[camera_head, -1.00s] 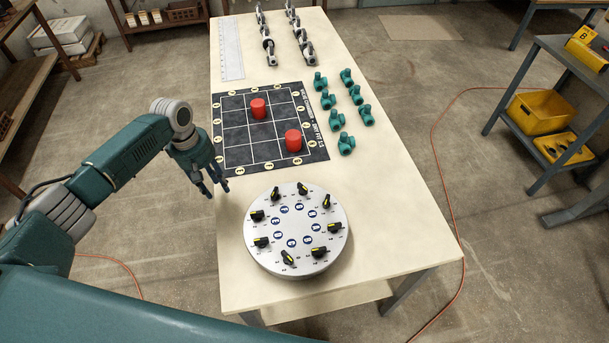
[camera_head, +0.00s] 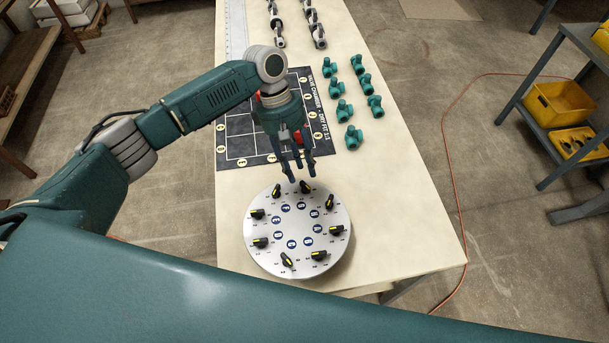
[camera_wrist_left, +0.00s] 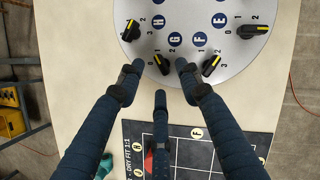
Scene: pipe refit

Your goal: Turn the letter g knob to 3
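A round silver dial plate (camera_head: 262,253) stands on the table, with several black knobs with yellow marks around its edge beside blue letter discs. The G knob (camera_wrist_left: 162,66) is on the rim beside the G disc (camera_wrist_left: 175,39); it also shows in the head view (camera_head: 306,187). Its yellow mark points inward, toward the upper left in the wrist view; the exact number is too small to tell. My left gripper (camera_head: 298,176) points down over the plate's far edge. Its fingers are open, either side of the G knob, with no visible grip. My right gripper is out of view.
The F knob (camera_wrist_left: 211,65) is close beside one left fingertip, and the H knob (camera_wrist_left: 131,31) is near the other. A black grid mat (camera_head: 235,152) with red pegs, partly hidden by my arm, lies behind the plate. Several teal valves (camera_head: 344,110) stand to its right.

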